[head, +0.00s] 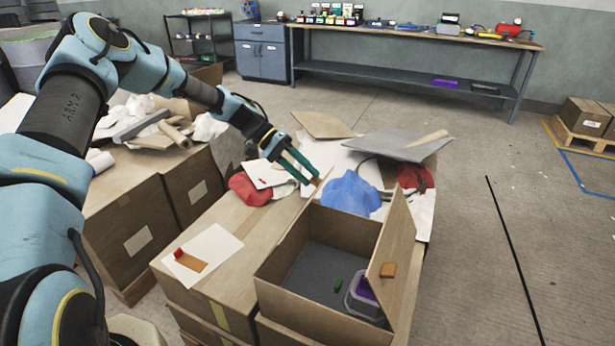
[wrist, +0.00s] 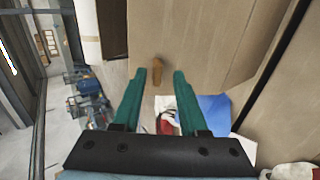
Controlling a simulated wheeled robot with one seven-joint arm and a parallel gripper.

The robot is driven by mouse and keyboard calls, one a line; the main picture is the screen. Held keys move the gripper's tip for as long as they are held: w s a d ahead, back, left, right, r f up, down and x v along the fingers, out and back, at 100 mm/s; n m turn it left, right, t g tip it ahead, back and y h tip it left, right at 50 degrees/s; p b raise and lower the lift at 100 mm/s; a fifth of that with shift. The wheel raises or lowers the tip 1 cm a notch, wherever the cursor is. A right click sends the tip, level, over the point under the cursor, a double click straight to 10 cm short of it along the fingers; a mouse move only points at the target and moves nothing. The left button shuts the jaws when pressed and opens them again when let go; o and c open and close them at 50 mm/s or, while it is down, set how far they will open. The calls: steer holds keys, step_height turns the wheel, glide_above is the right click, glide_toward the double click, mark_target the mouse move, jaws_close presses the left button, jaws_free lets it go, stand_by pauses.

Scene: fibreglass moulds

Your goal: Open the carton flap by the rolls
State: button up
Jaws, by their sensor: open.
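An open carton (head: 278,287) stands in the front middle of the head view, its dark inside showing. Its right flap (head: 396,236) stands up and bears an orange tab (head: 388,270). My gripper (head: 308,178) is over the carton's far left corner, open and empty. A small orange tab (head: 317,181) shows right beside the fingertips. In the wrist view, an orange-brown tab (wrist: 157,70) sticks out from a broad cardboard panel (wrist: 205,40), just beyond and between the open fingertips (wrist: 158,78). Brown rolls (head: 174,134) lie on the boxes at the upper left.
Inside the carton are a green piece (head: 338,285) and a grey container (head: 366,300) with something purple. A blue cloth (head: 350,192), red cloth (head: 250,190) and grey board (head: 385,143) lie behind it. A white sheet (head: 205,250) lies on the box at left. The right floor is mostly clear.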

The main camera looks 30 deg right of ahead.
steer(key=b+v, duration=0.2)
steer(key=v, duration=0.7)
steer(key=shift+w+a, duration=0.25)
steer(key=shift+w, duration=0.05)
steer(key=shift+r, duration=0.15)
steer(key=s+a+r+n+t+y, duration=0.1)
steer(key=s+a+n+t+y, duration=0.1)
steer(key=a, duration=1.1)
steer(key=s+a+r+n+t+y+p, duration=0.1)
steer(key=s+a+n+t, duration=0.3)
steer(key=a, duration=0.9)
steer(key=s+a+r+n+t+y, duration=0.2)
steer(key=s+a+n+t, duration=0.2)
steer(key=a, duration=0.9)
steer(key=shift+s+r+t+y+p, duration=0.3)
steer(key=shift+s, duration=0.45)
